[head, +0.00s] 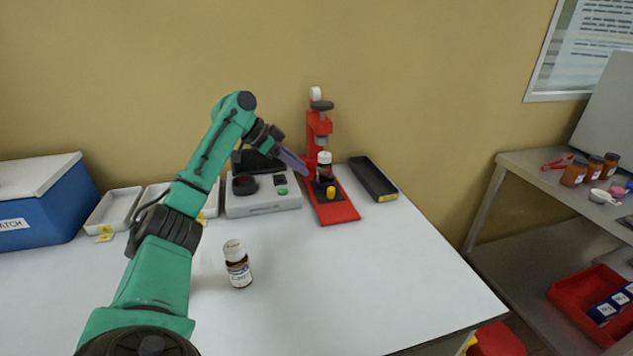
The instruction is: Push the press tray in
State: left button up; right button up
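The red press (314,130) stands at the back of the white table, with a red base plate (340,213) reaching toward the front. A dark press tray (331,197) sits on the base. A brown bottle with a white cap (324,165) stands at the tray, under the press head, and a small yellow piece (331,192) is in front of it. My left gripper (303,170) is just left of the bottle, pointing down and right. Its fingers overlap in this view, so the opening cannot be judged, and contact with the bottle or press is unclear. My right gripper is out of view.
A grey-white device (262,204) stands left of the press, partly behind my arm. A black open tray (373,180) lies to its right. A labelled bottle (237,265) stands nearer the front. White trays (114,210) and a blue box (45,205) are at left. The table's front right is clear.

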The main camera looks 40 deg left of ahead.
pick_arm(q)
jog(key=shift+s+a+r, duration=0.3)
jog(key=shift+s+r, duration=0.15)
jog(key=shift+r, duration=0.05)
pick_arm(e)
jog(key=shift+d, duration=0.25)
pick_arm(q)
jog(key=shift+r, duration=0.1)
